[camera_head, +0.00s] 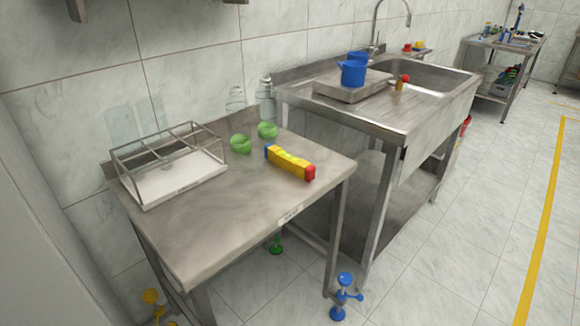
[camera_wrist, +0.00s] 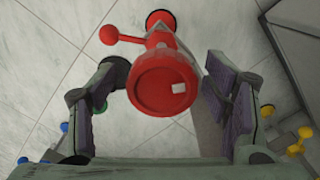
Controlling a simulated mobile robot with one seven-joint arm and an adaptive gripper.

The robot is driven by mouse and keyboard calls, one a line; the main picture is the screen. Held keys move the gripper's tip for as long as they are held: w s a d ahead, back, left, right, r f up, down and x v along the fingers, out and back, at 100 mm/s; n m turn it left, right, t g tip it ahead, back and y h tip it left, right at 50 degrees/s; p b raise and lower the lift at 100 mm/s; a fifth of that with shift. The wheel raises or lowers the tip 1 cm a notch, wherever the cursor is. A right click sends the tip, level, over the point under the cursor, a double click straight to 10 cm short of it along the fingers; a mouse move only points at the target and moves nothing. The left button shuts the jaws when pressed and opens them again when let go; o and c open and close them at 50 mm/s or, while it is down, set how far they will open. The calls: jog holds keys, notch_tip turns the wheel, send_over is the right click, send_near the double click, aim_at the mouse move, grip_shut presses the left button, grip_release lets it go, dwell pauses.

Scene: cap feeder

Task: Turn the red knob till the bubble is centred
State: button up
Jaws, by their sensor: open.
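The red knob (camera_wrist: 165,83) shows large in the wrist view, with a round face, a small pale square mark and a side arm ending in a red ball (camera_wrist: 108,34). My gripper (camera_wrist: 166,72) is open, with one finger on each side of the knob; I cannot tell whether either finger touches it. The head view shows neither my gripper nor, clearly, this knob. A yellow spirit level (camera_head: 288,160) with a blue end and a red end lies on the steel table (camera_head: 215,225). Its bubble is too small to make out.
A wire rack (camera_head: 170,165), two green round items (camera_head: 240,143) and clear bottles (camera_head: 266,100) stand on the table. Blue (camera_head: 344,297), green (camera_head: 276,244) and yellow (camera_head: 152,297) knobs sit low near its legs. A sink unit (camera_head: 400,110) stands behind; floor at right is clear.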

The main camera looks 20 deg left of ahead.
notch_tip(320, 180, up, 7)
jog(key=p, duration=0.7)
jog(key=shift+r+p, duration=0.1)
jog(key=shift+p, duration=0.2)
dwell(3.5)
